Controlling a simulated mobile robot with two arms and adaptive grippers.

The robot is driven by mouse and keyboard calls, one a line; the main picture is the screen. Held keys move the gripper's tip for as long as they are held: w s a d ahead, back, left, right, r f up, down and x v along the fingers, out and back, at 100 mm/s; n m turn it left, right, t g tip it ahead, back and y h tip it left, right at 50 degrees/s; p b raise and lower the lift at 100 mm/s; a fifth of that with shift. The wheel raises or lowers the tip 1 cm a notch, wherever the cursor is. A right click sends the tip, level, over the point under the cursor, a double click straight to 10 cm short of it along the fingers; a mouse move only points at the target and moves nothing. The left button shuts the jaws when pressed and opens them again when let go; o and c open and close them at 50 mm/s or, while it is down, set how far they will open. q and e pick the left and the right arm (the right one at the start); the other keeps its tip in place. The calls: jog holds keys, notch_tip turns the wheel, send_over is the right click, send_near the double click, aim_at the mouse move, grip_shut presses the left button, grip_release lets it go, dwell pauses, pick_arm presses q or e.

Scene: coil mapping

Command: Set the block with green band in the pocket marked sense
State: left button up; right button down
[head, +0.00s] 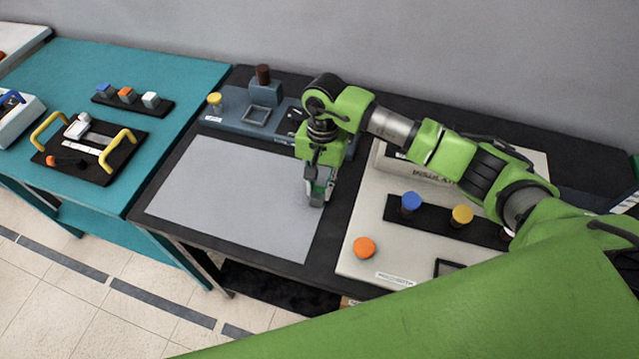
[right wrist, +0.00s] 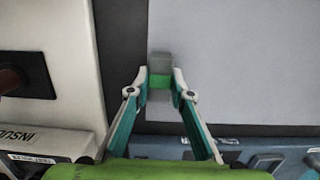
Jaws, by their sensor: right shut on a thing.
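The block with green band (right wrist: 160,62) is grey with a green stripe and sits between the fingertips of my right gripper (right wrist: 161,80). In the head view my right gripper (head: 319,178) points down, shut on this block (head: 317,199), over the right edge of the grey mat. A square framed pocket (head: 256,116) is on the blue-grey fixture at the back of the table. Another dark square frame (head: 450,267) is on the pale panel at the right, partly cut off by my arm. I cannot read the word sense on either. My left gripper is out of view.
The grey mat (head: 225,195) is bare. The blue-grey fixture (head: 232,103) bears a brown-topped post (head: 263,75) and a yellow knob (head: 214,99). The pale panel (head: 375,225) carries blue, yellow and orange knobs. A teal table (head: 150,65) with other fixtures stands at left.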

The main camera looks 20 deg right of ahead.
jog(key=shift+f, duration=0.15)
jog(key=c, duration=1.8)
grip_release()
